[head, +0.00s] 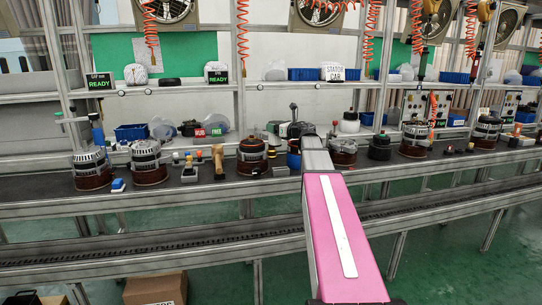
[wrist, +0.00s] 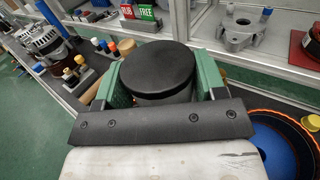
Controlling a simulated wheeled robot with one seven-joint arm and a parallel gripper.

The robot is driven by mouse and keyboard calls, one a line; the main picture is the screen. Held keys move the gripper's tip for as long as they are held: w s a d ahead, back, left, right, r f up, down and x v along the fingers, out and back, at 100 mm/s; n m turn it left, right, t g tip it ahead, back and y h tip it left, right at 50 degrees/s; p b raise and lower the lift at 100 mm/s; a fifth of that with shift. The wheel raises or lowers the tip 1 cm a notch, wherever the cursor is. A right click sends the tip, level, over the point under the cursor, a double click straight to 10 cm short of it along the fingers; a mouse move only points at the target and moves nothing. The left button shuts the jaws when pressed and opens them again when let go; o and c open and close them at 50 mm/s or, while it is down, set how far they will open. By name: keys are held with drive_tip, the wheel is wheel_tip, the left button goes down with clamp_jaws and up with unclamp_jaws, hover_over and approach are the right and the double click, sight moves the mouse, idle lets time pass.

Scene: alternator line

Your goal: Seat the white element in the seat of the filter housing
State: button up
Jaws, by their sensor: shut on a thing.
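My gripper (wrist: 160,82) has green fingers, one on each side of a round thing with a smooth black top (wrist: 160,70). The fingers are shut on it and it stands upright between them. Only its black top and a strip of its dark side show, so I cannot tell whether it is the white element. In the head view my arm reaches over the bench and mostly hides the gripper. A white rounded thing with a dark top (head: 349,122) stands behind the bench parts. I cannot pick out the filter housing for certain in either view.
A grey metal casting (wrist: 240,33) lies ahead to the right. An orange-rimmed ring with a blue middle (wrist: 262,140) is close at right. An alternator (wrist: 43,42) and small coloured-capped parts (wrist: 82,72) are at left. Several alternators line the dark bench (head: 225,184) below shelves.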

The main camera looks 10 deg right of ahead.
wheel_tip(320, 180, down, 12)
drive_tip(key=shift+f, duration=0.1)
idle(0.5)
drive_tip(key=shift+f, duration=0.1)
drive_tip(key=o, duration=0.7)
